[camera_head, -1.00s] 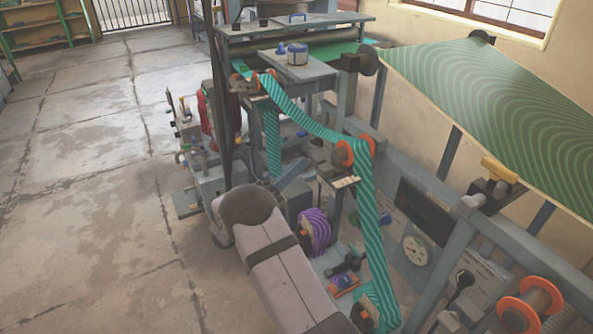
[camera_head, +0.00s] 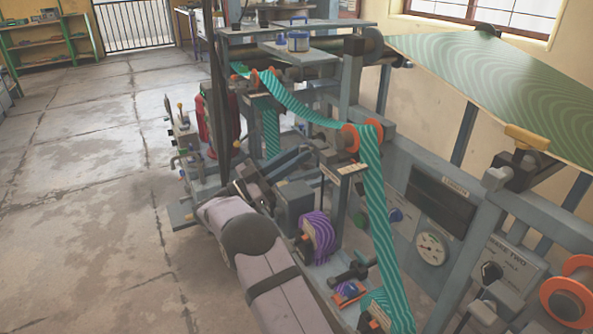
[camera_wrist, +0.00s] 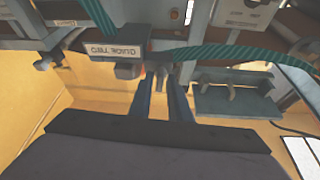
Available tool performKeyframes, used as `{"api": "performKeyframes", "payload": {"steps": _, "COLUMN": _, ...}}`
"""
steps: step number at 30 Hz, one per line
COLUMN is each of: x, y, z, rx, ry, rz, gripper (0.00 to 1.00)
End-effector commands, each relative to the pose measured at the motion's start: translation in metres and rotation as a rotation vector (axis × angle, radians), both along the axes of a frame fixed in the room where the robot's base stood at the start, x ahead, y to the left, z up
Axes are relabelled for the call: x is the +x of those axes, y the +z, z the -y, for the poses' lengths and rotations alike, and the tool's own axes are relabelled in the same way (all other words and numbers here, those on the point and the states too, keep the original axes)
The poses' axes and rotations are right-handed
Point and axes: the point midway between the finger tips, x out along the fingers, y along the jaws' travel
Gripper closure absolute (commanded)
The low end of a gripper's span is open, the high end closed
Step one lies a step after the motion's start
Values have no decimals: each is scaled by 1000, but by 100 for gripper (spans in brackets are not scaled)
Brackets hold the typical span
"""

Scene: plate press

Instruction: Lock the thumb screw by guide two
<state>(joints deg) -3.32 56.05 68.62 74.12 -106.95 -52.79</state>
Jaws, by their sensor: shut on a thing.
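In the wrist view, the guide two block (camera_wrist: 118,50) carries a white label that reads upside down. My gripper (camera_wrist: 161,72) has its two dark fingers reaching up beside the block's right end. A small thumb screw (camera_wrist: 160,70) lies between the fingertips, and the gripper is shut on it. The screw is small and partly covered by the fingers, so how far it is turned cannot be told. In the head view, my arm comes in from the bottom; the fingertips and screw cannot be made out among the press parts.
A teal striped web (camera_head: 374,205) runs over orange-flanged rollers (camera_head: 360,137) and down the right side. A purple striped roll (camera_head: 318,235) stands close to my arm. In the wrist view, a teal bracket (camera_wrist: 235,97) is right of the fingers. Open floor (camera_head: 90,230) lies at left.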

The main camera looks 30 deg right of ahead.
Motion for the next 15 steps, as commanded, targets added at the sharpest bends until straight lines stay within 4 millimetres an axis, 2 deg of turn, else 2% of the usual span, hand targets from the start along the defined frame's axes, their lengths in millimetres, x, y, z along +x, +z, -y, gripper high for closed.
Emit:
{"api": "performKeyframes", "payload": {"steps": 1, "x": 1, "y": -7, "z": 0, "rx": 1, "ry": 1, "rz": 49, "gripper": 100}}
{"api": "performKeyframes", "payload": {"steps": 15, "x": 4, "y": 0, "z": -1, "rx": 0, "ry": 1, "rz": 469, "gripper": 100}}
